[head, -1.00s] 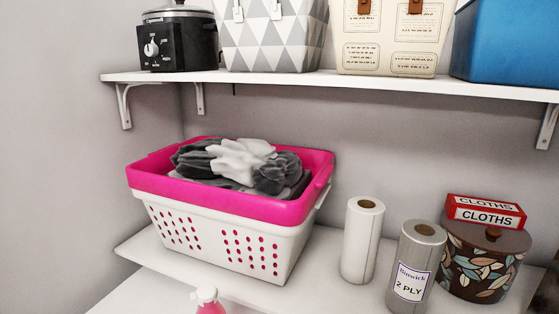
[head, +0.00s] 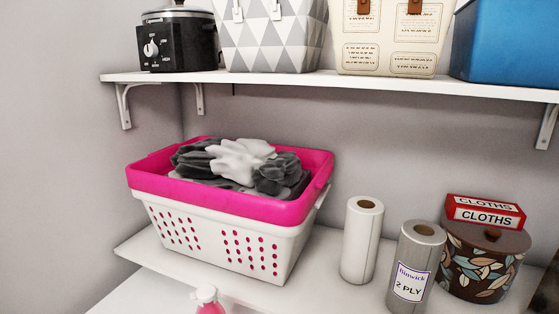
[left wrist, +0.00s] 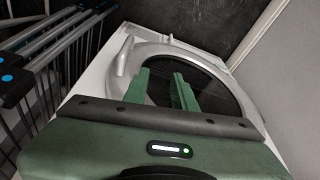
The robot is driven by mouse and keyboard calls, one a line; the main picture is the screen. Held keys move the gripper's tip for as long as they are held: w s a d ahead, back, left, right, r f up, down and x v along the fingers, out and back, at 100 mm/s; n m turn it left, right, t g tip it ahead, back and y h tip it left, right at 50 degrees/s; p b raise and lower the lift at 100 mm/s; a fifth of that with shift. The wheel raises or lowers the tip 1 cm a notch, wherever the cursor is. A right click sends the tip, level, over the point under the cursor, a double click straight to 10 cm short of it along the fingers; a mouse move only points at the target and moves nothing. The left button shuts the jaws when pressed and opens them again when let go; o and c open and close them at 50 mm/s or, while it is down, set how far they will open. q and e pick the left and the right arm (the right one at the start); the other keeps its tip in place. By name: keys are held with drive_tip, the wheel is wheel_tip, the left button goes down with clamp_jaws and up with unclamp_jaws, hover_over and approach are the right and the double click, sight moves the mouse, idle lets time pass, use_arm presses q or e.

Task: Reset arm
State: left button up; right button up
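My left gripper (left wrist: 160,90) shows in the left wrist view as two green fingers standing apart, with nothing seen between them. It is in front of the dryer's round dark door (left wrist: 200,85) inside a grey ring; I cannot tell whether it touches. The white dryer body (left wrist: 95,75) lies around the ring. Neither gripper shows in the head view, and my right gripper is in no view.
A pink and white basket (head: 235,215) of grey and white cloths stands on the lower shelf. Paper rolls (head: 361,240), a red cloths box (head: 485,212) and a leaf-patterned tin (head: 480,265) are right. A drying rack (left wrist: 50,55) is left of the dryer.

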use_arm(q)
drive_tip(key=s+a+f+g, duration=0.1)
drive_tip(key=s+f, duration=0.3)
drive_tip(key=f, duration=0.5)
drive_tip(key=s+f, duration=0.4)
drive_tip(key=f, duration=0.5)
drive_tip(key=s+a+f, duration=0.2)
drive_tip(key=s+f, duration=0.6)
drive_tip(key=s, duration=0.3)
drive_tip(key=shift+s+a+f+g, duration=0.15)
drive_tip(key=shift+s+a+g, duration=0.05)
drive_tip(key=shift+s+g, duration=0.2)
drive_tip(key=shift+w+m, duration=0.15)
drive_tip(key=shift+m, duration=0.15)
